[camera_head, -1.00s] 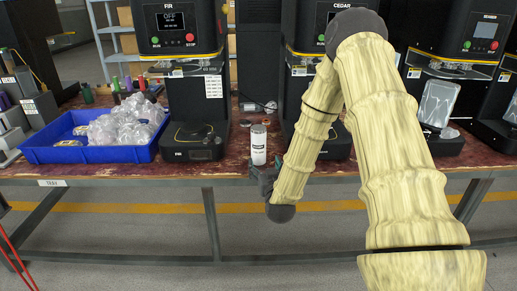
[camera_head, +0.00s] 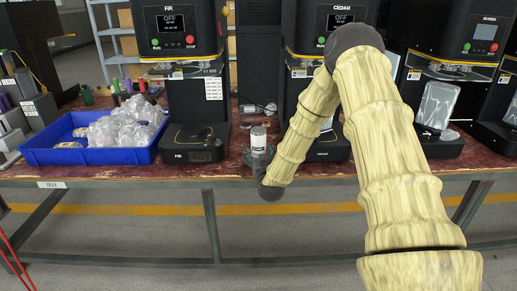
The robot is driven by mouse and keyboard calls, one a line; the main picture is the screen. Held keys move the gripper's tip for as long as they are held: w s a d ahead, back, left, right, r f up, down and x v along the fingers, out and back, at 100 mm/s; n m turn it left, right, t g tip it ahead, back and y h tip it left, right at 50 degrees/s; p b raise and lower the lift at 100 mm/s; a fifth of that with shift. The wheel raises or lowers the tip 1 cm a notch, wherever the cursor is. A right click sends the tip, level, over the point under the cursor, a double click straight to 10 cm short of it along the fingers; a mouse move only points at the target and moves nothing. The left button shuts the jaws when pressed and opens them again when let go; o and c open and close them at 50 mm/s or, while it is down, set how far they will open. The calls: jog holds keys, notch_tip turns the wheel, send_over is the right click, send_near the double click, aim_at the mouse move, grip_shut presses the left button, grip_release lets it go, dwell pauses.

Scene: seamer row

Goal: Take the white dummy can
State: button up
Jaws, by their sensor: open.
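The white dummy can (camera_head: 259,137) stands upright on the dark red table, between the FIR and CEDAR machines. It has a dark label band, and its lower part is hidden behind my gripper. My gripper (camera_head: 258,155) is open at the can's lower half, on the near side. Its fingers appear to be around or just in front of the can; I cannot tell whether they touch it.
The FIR seamer (camera_head: 194,143) stands close to the left of the can, the CEDAR seamer (camera_head: 326,148) to the right. A blue tray (camera_head: 87,157) with clear plastic bags lies further left. Small round items lie behind the can.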

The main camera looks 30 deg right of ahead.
jog(key=shift+c, duration=0.2)
jog(key=c, duration=1.2)
